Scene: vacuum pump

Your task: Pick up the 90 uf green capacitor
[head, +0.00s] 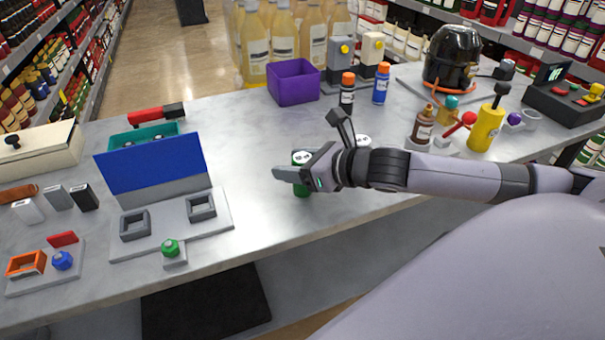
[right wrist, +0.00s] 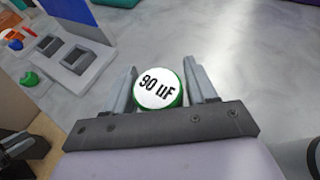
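The green capacitor (head: 301,158) stands upright on the grey table, partly hidden behind a finger of my right gripper (head: 306,150). In the right wrist view its white top (right wrist: 158,88) reads "90 uF". It sits between the two fingers of the right gripper (right wrist: 165,85). The fingers are apart, one on each side. The left finger in that view looks very close to the capacitor; a small gap shows at the right finger. I cannot tell whether either touches.
A white-topped item (head: 363,140) stands just behind my right wrist. A grey fixture with a blue panel (head: 150,168) lies to the left. A purple bin (head: 293,82) and bottles with orange caps (head: 347,92) stand farther back. The table between fixture and capacitor is clear.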

